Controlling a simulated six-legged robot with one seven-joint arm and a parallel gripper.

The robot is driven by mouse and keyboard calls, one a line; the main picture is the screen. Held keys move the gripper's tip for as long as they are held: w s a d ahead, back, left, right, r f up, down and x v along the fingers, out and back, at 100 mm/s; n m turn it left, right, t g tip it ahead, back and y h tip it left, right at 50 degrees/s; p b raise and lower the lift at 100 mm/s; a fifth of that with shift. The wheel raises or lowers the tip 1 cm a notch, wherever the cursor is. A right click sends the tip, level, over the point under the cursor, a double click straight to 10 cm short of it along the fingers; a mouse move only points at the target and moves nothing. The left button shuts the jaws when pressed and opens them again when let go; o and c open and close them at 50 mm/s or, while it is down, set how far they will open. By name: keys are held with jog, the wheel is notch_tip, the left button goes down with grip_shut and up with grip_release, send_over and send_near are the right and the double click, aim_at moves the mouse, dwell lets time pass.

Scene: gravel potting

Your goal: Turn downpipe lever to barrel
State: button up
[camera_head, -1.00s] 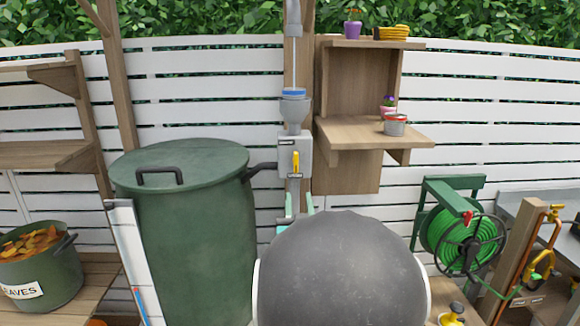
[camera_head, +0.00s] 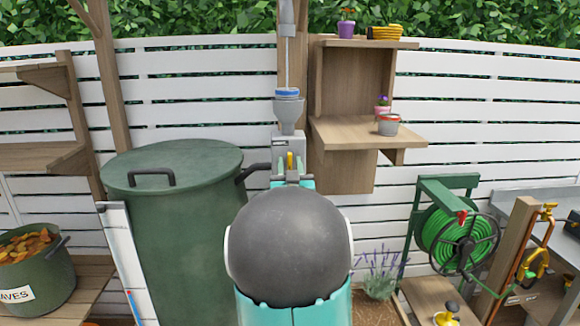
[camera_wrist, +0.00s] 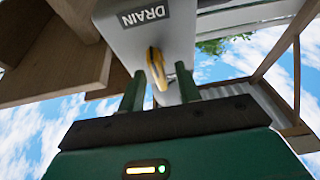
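The yellow lever (camera_head: 290,160) is on the front of a grey diverter box (camera_head: 278,152) on the downpipe (camera_head: 287,60). It looks upright in the head view, its lower end hidden behind my gripper. In the wrist view the lever (camera_wrist: 157,68) lies between my two green fingers, near a "DRAIN" label (camera_wrist: 142,15) on the box. My gripper (camera_wrist: 160,78) is open, with a gap beside the lever; no firm contact shows. In the head view my gripper (camera_head: 292,180) is just below the box. The green lidded barrel (camera_head: 175,230) stands left, joined by a dark pipe (camera_head: 252,172).
A wooden shelf (camera_head: 350,130) with a small pot (camera_head: 388,124) stands close right of the downpipe. A green hose reel (camera_head: 455,235) is farther right. A leaf bin (camera_head: 35,275) sits at the left. A white fence (camera_head: 210,100) runs behind.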

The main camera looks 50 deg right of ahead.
grip_shut()
jog(key=shift+n, duration=0.4)
jog(key=n+t+y, duration=0.1)
jog(key=n, duration=0.2)
jog(key=n+t+y, duration=0.1)
jog(key=n, duration=0.2)
jog(key=shift+y, duration=0.4)
jog(key=n+y, duration=0.1)
jog(key=n, duration=0.2)
jog(key=n+t+y, duration=0.1)
jog(key=n+y, duration=0.1)
jog(key=n, duration=0.1)
jog(key=n+y, duration=0.1)
jog(key=n, duration=0.1)
jog(key=n+y, duration=0.1)
jog(key=n, duration=0.2)
jog(key=shift+n, duration=0.3)
jog(key=n+g+y, duration=0.1)
jog(key=n, duration=0.3)
